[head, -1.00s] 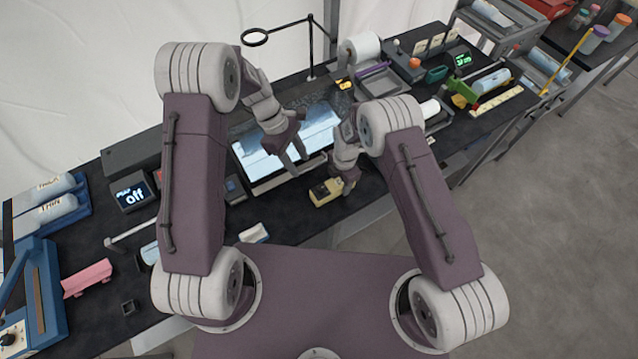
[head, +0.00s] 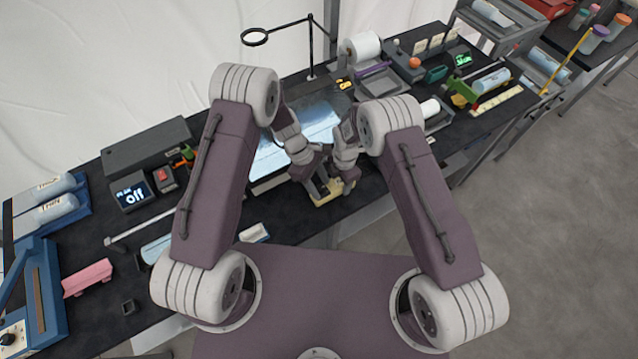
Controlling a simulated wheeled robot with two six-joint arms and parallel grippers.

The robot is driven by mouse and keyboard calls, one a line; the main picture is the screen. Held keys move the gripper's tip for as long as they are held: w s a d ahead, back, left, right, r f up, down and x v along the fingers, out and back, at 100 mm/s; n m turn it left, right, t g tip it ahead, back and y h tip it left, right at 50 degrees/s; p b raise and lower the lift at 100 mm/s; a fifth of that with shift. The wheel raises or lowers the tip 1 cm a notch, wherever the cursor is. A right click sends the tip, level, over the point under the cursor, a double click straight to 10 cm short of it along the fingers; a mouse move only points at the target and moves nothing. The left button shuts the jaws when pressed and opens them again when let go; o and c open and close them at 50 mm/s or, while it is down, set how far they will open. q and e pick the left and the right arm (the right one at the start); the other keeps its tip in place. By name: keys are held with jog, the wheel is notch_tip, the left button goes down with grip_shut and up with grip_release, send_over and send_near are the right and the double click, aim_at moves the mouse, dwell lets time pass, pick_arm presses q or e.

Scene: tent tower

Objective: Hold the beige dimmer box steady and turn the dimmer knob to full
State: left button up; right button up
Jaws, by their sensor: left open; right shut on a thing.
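The beige dimmer box (head: 327,194) lies near the front edge of the black table, in front of the bright light panel. My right gripper (head: 346,186) is shut on the box at its right side. My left gripper (head: 317,193) is open at the left part of the box, its fingers over or beside it. The dimmer knob is hidden or too small to make out. I cannot tell whether the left fingers touch the box.
The lit panel (head: 268,160) lies just behind the box. A ring magnifier on a stand (head: 255,37) and a white roll (head: 361,47) stand at the back. A small white tray (head: 254,233) sits near the front edge.

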pick_arm(q)
grip_shut()
jog(key=m+g, duration=0.1)
jog(key=m, duration=0.2)
jog(key=shift+w, duration=0.1)
grip_release()
